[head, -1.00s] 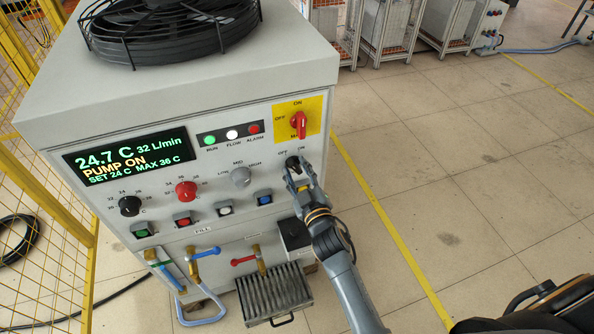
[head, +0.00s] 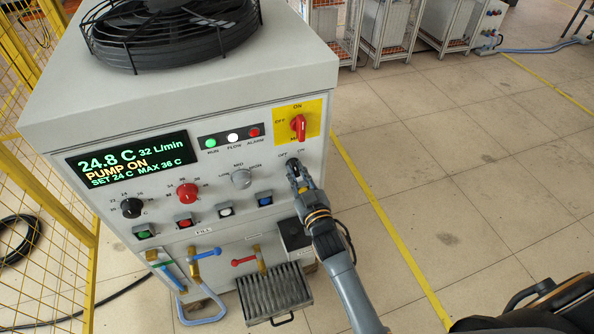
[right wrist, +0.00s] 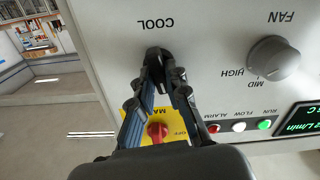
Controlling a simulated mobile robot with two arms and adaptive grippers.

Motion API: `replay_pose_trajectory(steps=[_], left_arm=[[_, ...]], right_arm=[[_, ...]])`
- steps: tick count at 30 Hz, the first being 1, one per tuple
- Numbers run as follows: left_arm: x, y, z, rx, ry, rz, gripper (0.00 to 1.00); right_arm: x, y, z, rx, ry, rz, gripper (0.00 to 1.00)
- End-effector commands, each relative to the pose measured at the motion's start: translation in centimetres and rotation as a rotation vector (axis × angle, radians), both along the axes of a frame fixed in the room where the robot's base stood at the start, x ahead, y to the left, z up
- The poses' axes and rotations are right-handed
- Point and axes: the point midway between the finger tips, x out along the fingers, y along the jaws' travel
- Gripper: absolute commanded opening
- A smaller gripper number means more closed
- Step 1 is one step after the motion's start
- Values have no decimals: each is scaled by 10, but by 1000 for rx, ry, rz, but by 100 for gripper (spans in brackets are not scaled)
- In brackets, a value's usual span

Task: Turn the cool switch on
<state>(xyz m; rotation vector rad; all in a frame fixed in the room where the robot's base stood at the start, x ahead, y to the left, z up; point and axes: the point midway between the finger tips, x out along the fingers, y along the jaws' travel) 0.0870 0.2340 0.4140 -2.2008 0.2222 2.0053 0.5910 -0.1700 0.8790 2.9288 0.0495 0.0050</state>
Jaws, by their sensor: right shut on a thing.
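The cool switch (head: 292,161) is a small black knob on the chiller's front panel, below the red main switch, with OFF and ON marked around it. In the right wrist view the black knob (right wrist: 155,52) sits under the upside-down COOL label. My right gripper (head: 297,174) reaches it from below, its fingers closed in on both sides of the knob; the fingertips (right wrist: 158,66) also show in the right wrist view. The fingers hide part of the knob, and I cannot tell its exact angle. My left gripper is not in view.
The red main switch (head: 298,124) on its yellow plate is just above. The grey fan knob (head: 241,179) and a blue button (head: 264,198) are left of my gripper. The display (head: 128,159) reads 24.8 C, PUMP ON. Open floor lies right.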

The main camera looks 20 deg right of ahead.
Motion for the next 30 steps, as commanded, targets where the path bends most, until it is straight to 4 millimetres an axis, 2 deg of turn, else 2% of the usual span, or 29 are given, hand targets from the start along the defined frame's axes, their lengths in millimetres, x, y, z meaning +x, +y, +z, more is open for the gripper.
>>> replay_pose_trajectory(steps=[18,30], left_arm=[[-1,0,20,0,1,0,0],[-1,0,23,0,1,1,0]], right_arm=[[0,-2,1,547,18,1,0],[0,-3,0,727,25,1,0]])
